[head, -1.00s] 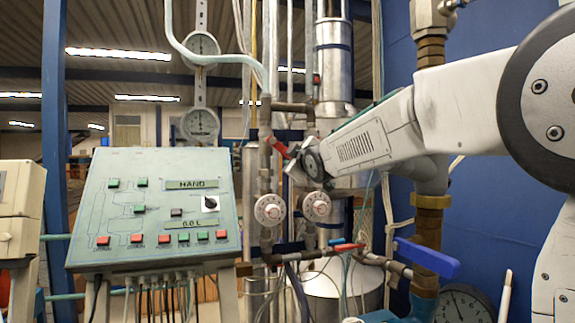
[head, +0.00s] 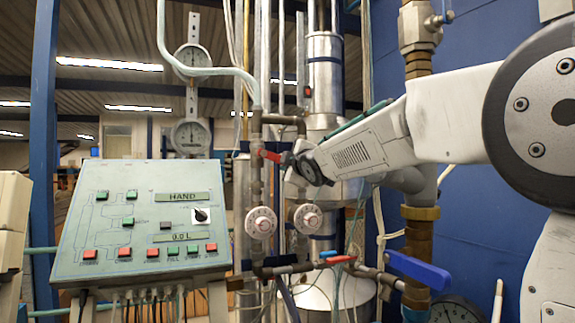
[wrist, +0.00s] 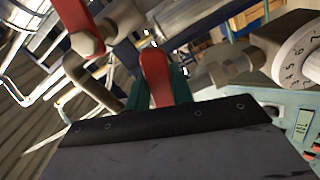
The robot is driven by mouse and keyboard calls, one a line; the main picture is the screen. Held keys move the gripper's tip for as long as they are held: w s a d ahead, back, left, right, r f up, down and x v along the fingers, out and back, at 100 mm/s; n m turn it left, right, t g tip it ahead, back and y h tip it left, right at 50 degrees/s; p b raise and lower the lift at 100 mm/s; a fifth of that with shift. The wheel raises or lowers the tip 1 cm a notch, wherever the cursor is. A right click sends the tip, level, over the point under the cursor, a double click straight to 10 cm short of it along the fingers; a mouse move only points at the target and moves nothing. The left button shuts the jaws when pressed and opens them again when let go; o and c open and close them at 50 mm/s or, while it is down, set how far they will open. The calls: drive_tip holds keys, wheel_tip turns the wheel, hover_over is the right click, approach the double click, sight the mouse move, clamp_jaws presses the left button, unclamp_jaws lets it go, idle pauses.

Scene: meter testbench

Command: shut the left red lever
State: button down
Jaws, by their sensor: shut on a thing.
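The left red lever (head: 269,155) sits on the upper part of the left vertical pipe, above the left white dial. It points right and slightly down, close to level. My gripper (head: 287,161) is at its right end, shut on it; the jaw tips are small and partly hidden in the head view. In the wrist view a red rounded lever end (wrist: 155,75) stands up between the jaws (wrist: 158,100). A red part with a bolt (wrist: 88,42) shows at upper left there; I cannot tell whether it belongs to the same lever.
Two white dials (head: 261,222) (head: 308,218) sit below the lever. Another red lever (head: 341,259) and a big blue handle (head: 422,264) are lower right. A control panel (head: 140,220) stands at left. Pipes and a metal cylinder are close behind my gripper.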

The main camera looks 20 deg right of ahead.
drive_tip(key=c, duration=1.2)
unclamp_jaws()
drive_tip(key=shift+s, duration=0.1)
drive_tip(key=s, duration=0.7)
drive_tip(key=shift+s, duration=0.35)
